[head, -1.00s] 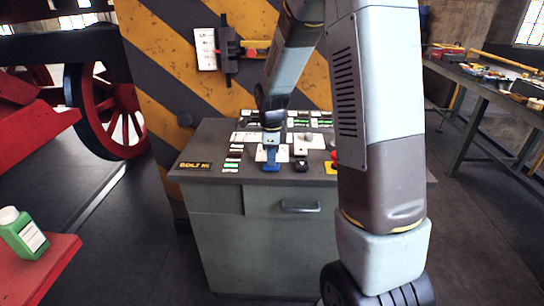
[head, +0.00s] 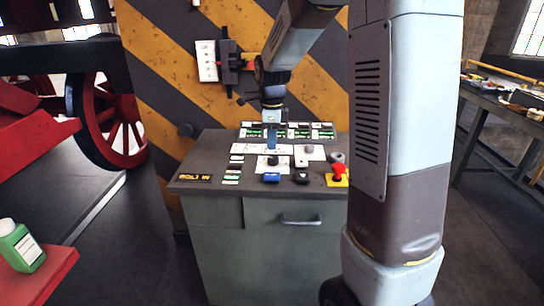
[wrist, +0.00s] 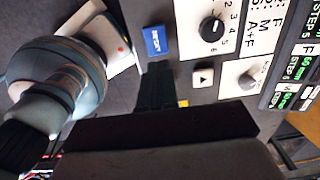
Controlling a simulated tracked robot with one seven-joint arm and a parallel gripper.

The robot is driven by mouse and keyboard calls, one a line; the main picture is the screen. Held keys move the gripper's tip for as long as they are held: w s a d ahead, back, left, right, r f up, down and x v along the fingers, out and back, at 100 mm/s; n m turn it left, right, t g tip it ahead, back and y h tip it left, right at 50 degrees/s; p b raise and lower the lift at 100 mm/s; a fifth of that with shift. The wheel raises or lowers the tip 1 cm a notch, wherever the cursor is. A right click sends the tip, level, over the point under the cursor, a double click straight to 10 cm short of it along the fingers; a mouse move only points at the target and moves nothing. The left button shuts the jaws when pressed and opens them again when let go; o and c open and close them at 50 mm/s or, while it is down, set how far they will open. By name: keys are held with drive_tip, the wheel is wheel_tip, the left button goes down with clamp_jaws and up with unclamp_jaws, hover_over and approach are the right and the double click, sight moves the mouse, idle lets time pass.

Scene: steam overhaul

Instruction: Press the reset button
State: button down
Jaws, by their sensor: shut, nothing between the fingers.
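The blue button (head: 271,178) sits at the front of the sloped console top. In the wrist view the blue button (wrist: 153,41), with white lettering that looks like RESET, lies just beyond my fingertips. My gripper (head: 271,146) is shut and empty, pointing down over the console, and appears behind the blue button in the head view. The shut fingers also show in the wrist view (wrist: 158,72). A visible gap separates them from the button in the head view; their exact height above the panel is hard to tell.
A red mushroom button (head: 339,170) on a yellow plate stands at the right.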

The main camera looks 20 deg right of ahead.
drive_tip(key=shift+r, duration=1.65)
drive_tip(key=s+r+n+t, duration=0.2)
drive_tip(key=s+r+n, duration=0.2)
drive_tip(key=s+n, duration=0.7)
drive_tip(key=s+d+r+n+t, duration=0.1)
drive_tip(key=s+r+n+t, duration=0.2)
drive_tip(key=s+n, duration=0.8)
drive_tip(key=s+r, duration=0.2)
drive_tip(key=s, duration=0.2)
drive_tip(key=shift+s, duration=0.35)
drive_tip(key=shift+s+d, duration=0.1)
drive_tip(key=shift+s, duration=0.05)
